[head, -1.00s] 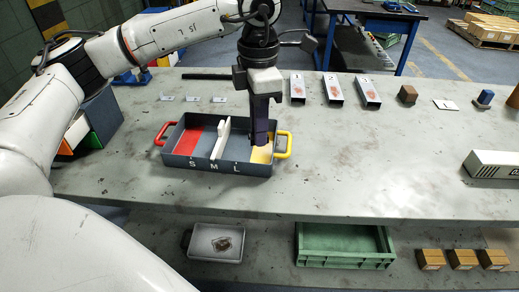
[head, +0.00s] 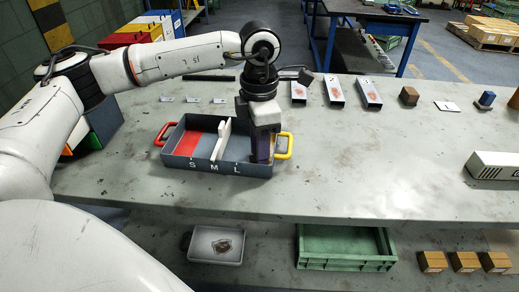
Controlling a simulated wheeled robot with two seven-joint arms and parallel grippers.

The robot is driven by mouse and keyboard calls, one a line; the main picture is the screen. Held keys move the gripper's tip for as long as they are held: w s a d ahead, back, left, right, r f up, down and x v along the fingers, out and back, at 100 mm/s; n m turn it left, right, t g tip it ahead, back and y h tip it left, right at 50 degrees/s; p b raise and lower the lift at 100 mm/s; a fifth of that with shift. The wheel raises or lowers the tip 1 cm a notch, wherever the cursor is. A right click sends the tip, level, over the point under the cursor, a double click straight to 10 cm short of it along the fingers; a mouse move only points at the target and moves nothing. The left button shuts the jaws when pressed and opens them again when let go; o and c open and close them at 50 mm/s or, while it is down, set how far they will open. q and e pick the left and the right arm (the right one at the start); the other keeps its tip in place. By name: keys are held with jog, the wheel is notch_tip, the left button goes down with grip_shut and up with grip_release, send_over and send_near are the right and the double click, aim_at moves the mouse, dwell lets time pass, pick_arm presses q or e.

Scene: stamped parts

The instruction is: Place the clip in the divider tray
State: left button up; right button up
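The divider tray (head: 225,167) is a dark grey box with a red handle on the left and a yellow handle on the right. Its front is marked S, M and L. The S compartment has a red floor, and a white divider (head: 221,138) stands between S and M. My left gripper (head: 260,158) points down into the L compartment at the tray's right end. Its fingertips are hidden behind the tray wall, so I cannot see whether they hold a clip. Several small pale bent parts, possibly clips (head: 192,99), lie behind the tray. My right gripper is not in view.
Open-ended channel parts (head: 335,91) lie at the back of the bench, with a brown block (head: 408,95) and a blue-topped block (head: 485,100) further right. A white striped box (head: 495,166) lies at the right.

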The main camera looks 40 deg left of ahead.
pick_arm(q)
notch_tip(320, 180, up, 12)
jog(key=p, duration=0.1)
jog(key=shift+r, duration=0.2)
dwell(0.4)
